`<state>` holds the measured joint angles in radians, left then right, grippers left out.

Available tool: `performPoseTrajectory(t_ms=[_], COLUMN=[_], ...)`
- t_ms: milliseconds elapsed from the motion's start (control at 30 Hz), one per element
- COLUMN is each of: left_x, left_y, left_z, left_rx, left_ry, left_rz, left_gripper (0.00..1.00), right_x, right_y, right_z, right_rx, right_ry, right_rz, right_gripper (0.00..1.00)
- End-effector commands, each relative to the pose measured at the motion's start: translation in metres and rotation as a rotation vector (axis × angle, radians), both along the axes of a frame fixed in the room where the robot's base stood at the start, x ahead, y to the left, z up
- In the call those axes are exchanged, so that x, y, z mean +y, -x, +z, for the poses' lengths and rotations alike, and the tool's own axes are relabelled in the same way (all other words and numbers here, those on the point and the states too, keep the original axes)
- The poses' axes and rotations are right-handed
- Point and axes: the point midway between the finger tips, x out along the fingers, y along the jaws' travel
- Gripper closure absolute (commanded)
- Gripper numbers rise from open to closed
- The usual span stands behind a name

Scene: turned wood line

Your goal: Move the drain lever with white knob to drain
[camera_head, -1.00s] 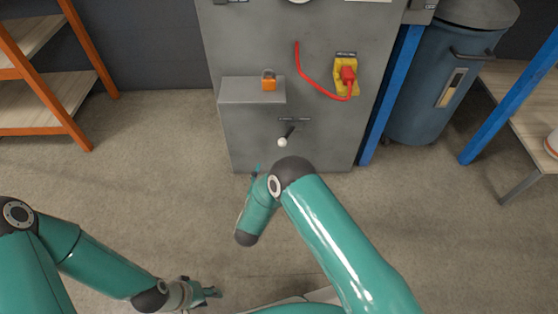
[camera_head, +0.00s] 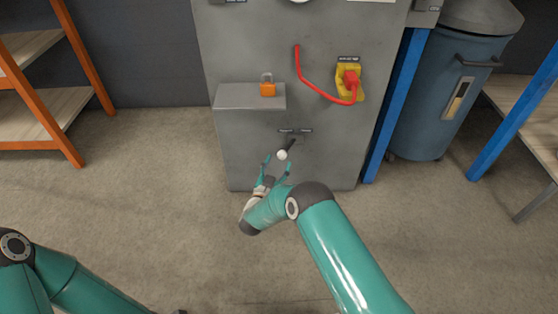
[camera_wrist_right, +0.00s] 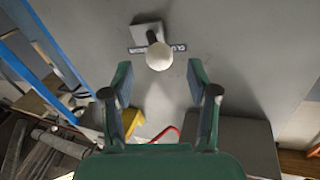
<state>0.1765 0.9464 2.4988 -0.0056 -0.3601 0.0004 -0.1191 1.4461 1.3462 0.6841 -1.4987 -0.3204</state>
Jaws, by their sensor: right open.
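The drain lever with a white knob (camera_head: 282,155) sticks out from the lower front of the grey cabinet (camera_head: 330,160). Its dark shaft (camera_head: 291,145) rises up and right from the knob to a mount under small dark labels. My right gripper (camera_head: 277,167) is open just below the knob, with its two fingers spread to either side. In the right wrist view the white knob (camera_wrist_right: 159,56) lies ahead of the gap between the open fingertips (camera_wrist_right: 159,72), with nothing between them. A label behind the knob is partly hidden. My left gripper is almost wholly below the picture's lower edge.
An orange padlock (camera_head: 267,86) stands on a grey ledge (camera_head: 235,98) above the lever. A red cable (camera_head: 315,86) runs to a red plug (camera_head: 351,80) on a yellow plate. A blue post (camera_head: 398,105) and bin (camera_head: 440,100) stand right. Open floor lies left.

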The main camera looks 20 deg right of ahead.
Motion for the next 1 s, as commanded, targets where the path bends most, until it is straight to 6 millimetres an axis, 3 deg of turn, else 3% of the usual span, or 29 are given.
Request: performPoseTrajectory(t_ms=[33, 300, 700, 1000], left_x=[0.000, 0.000, 0.000, 0.000], left_y=[0.000, 0.000, 0.000, 0.000], left_z=[-0.009, -0.021, -0.022, -0.022], left_rx=[0.000, 0.000, 0.000, 0.000], left_ry=[0.000, 0.000, 0.000, 0.000], left_rz=[0.000, 0.000, 0.000, 0.000], left_gripper=[0.59, 0.59, 0.59, 0.59], right_x=[-0.007, -0.025, -0.027, -0.027], right_y=[-0.009, -0.036, -0.041, -0.041], right_z=[-0.004, -0.001, 0.000, 0.000], right_rx=[-0.004, -0.001, 0.000, 0.000], right_ry=[-0.001, 0.000, 0.000, 0.000], right_rz=[-0.004, 0.000, 0.002, 0.003], right_gripper=[0.41, 0.41, 0.43, 0.93])
